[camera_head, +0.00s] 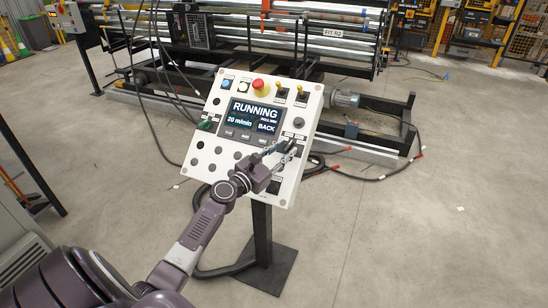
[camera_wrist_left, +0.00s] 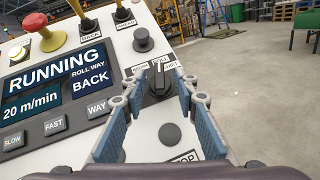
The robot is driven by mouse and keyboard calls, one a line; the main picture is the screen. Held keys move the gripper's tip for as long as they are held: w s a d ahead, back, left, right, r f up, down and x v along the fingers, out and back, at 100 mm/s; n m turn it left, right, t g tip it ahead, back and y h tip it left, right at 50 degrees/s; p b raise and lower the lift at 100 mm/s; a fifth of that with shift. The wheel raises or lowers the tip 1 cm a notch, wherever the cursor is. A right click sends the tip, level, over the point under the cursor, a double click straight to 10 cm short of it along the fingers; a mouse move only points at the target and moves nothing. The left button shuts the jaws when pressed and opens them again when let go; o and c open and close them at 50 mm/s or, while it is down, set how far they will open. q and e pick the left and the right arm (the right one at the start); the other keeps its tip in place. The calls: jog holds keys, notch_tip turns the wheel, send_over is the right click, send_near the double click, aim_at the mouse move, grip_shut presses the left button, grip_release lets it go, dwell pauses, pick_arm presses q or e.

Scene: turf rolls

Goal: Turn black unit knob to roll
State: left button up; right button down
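The black unit knob (camera_wrist_left: 160,84) sits on the right part of the white control panel (camera_head: 206,167), below a label on which ROLL can be read. A pale mark shows at its top; its exact setting is hard to tell. My left gripper (camera_head: 281,153) is at the panel's right side. In the left wrist view its blue-padded fingers stand open on either side of the knob, with small gaps visible; contact is not clear. In the head view the gripper partly hides the knob. My right gripper is in neither view.
The panel's screen (camera_head: 252,118) reads RUNNING, 20 m/min and BACK. A red stop button (camera_head: 260,86), two yellow-based switches and another black knob (camera_wrist_left: 143,40) are close by. The panel stands on a post with a dark base plate (camera_head: 268,268). Roller machinery stands behind; cables cross the floor.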

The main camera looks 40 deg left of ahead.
pick_arm(q)
jog(key=s, duration=1.1)
jog(key=shift+s+a, duration=0.2)
jog(key=shift+a, duration=0.05)
